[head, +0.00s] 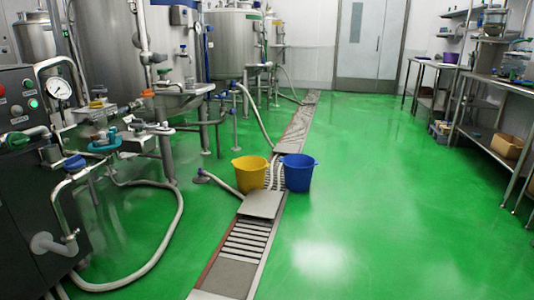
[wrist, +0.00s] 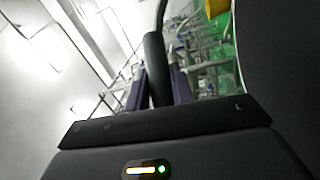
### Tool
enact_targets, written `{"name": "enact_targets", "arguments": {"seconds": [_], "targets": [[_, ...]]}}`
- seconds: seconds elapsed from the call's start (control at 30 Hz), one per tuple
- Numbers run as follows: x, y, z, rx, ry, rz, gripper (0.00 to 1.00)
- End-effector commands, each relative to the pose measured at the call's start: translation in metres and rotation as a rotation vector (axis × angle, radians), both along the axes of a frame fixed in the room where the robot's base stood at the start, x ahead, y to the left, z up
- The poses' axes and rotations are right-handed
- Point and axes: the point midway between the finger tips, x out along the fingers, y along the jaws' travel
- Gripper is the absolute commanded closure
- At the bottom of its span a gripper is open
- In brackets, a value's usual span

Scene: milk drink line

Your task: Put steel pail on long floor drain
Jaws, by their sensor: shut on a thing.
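The long floor drain (head: 245,245) runs from the lower middle to the far doors in the head view, with slotted grating and some flat cover plates. No steel pail shows in the head view. In the wrist view my gripper (wrist: 158,88) is shut on a dark cylindrical grip (wrist: 154,62) with a thin curved rod rising from it; this looks like a pail handle. A large dark curved surface (wrist: 285,70) fills the right side there, perhaps the pail's body, but I cannot tell for sure. My gripper is outside the head view.
A yellow bucket (head: 250,174) and a blue bucket (head: 295,172) stand side by side at the drain's middle. A loose-looking plate (head: 262,203) lies in front of them. Hoses (head: 165,245) and machines crowd the left. The green floor (head: 390,220) to the right is clear up to the steel tables (head: 490,135).

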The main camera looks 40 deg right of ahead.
Motion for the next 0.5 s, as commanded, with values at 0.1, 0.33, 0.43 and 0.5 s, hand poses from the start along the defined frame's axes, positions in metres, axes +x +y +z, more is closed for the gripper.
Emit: {"name": "enact_targets", "arguments": {"seconds": [0.1,0.33,0.43,0.5], "targets": [[0.001,-0.001,0.004,-0.006,-0.008,-0.002,1.00],[0.001,-0.001,0.002,-0.006,-0.007,-0.001,1.00],[0.001,-0.001,-0.005,-0.006,-0.007,-0.001,1.00],[0.001,-0.001,-0.013,-0.007,-0.007,-0.001,1.00]]}}
